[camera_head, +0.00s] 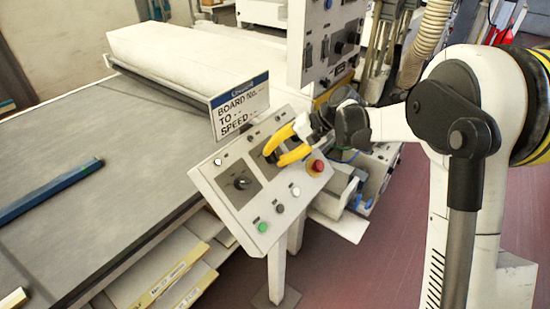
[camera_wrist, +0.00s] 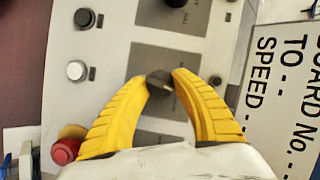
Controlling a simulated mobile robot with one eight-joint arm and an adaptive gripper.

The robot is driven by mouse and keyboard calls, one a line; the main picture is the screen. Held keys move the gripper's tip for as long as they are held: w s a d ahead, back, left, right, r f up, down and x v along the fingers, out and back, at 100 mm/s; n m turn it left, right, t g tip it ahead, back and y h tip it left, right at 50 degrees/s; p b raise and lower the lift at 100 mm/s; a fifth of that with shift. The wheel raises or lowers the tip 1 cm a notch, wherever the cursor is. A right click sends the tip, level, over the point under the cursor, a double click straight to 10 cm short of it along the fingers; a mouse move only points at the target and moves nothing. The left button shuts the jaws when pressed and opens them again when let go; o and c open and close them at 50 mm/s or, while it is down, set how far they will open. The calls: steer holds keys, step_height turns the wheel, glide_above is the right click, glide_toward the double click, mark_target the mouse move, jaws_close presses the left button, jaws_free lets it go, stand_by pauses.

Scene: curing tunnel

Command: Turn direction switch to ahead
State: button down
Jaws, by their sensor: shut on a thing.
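The sloped control panel (camera_head: 222,182) stands on a post beside the conveyor. My gripper (camera_head: 272,150) reaches the panel from the right with its yellow fingers. In the wrist view, my gripper (camera_wrist: 162,78) is shut on a dark switch knob (camera_wrist: 160,80), with one fingertip on each side of it. The knob sits on a grey plate in the middle of the panel. Its label is hidden by my fingers, so I cannot tell which way it points or whether it is the direction switch. In the head view my fingers cover this knob.
Another black knob (camera_head: 241,183) sits left on the panel. A red button (camera_head: 317,166) is close to my fingers, also in the wrist view (camera_wrist: 65,151). White and green buttons line the lower edge. A sign (camera_head: 240,105) stands behind the panel.

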steer(key=m+y+b, duration=0.1)
steer(key=m, duration=0.2)
steer(key=m+t+b, duration=0.1)
steer(key=m, duration=0.2)
steer(key=shift+s+f+y, duration=0.1)
steer(key=shift+f+y, duration=0.05)
steer(key=shift+y, duration=0.25)
stand_by(0.3)
steer(key=c, duration=1)
jaws_free()
steer(key=v, duration=1.2)
steer(key=shift+s, duration=0.15)
steer(key=shift+s, duration=0.1)
